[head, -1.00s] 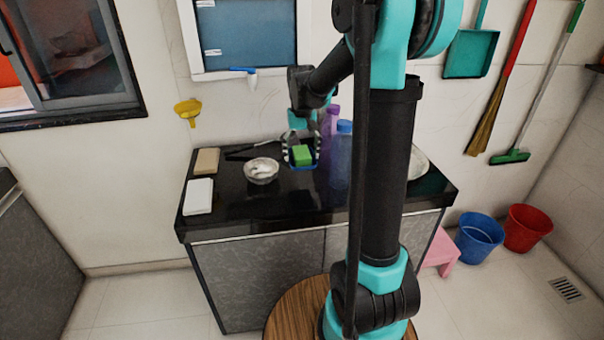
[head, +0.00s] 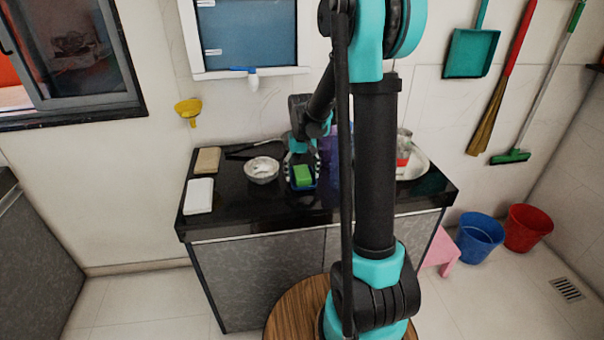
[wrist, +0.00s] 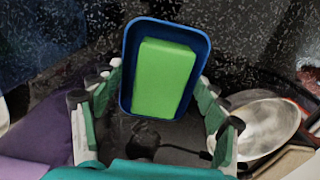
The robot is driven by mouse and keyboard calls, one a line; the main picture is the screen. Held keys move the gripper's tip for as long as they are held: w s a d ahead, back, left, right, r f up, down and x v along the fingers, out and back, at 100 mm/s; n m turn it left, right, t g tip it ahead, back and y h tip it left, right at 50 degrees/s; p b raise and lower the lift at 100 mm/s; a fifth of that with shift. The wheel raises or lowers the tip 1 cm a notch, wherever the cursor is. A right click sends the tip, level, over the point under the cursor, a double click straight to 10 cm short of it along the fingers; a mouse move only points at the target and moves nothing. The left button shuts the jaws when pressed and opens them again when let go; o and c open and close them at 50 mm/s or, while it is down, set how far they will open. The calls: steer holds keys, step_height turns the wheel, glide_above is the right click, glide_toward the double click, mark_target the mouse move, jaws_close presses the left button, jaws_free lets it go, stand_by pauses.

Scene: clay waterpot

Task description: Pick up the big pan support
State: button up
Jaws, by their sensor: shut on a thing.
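I cannot tell which thing here is the big pan support. A blue tray (head: 304,187) with a green block (head: 303,175) in it is at the middle of the black counter in the head view. In the wrist view the blue tray (wrist: 128,60) lies between my fingers, and the green block (wrist: 163,80) is inside it. My gripper (head: 302,163) is shut on the tray, its fingers (wrist: 157,92) along both sides. I cannot tell whether the tray touches the counter.
A metal bowl (head: 262,170) stands left of the tray. A white box (head: 199,196) and a tan block (head: 206,160) lie at the counter's left end. Purple and blue bottles are partly behind my arm. A white plate (head: 418,163) is at right. The front counter strip (head: 255,212) is clear.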

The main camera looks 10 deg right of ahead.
steer(key=o, duration=1.3)
steer(key=shift+f, duration=0.1)
steer(key=shift+o, duration=0.2)
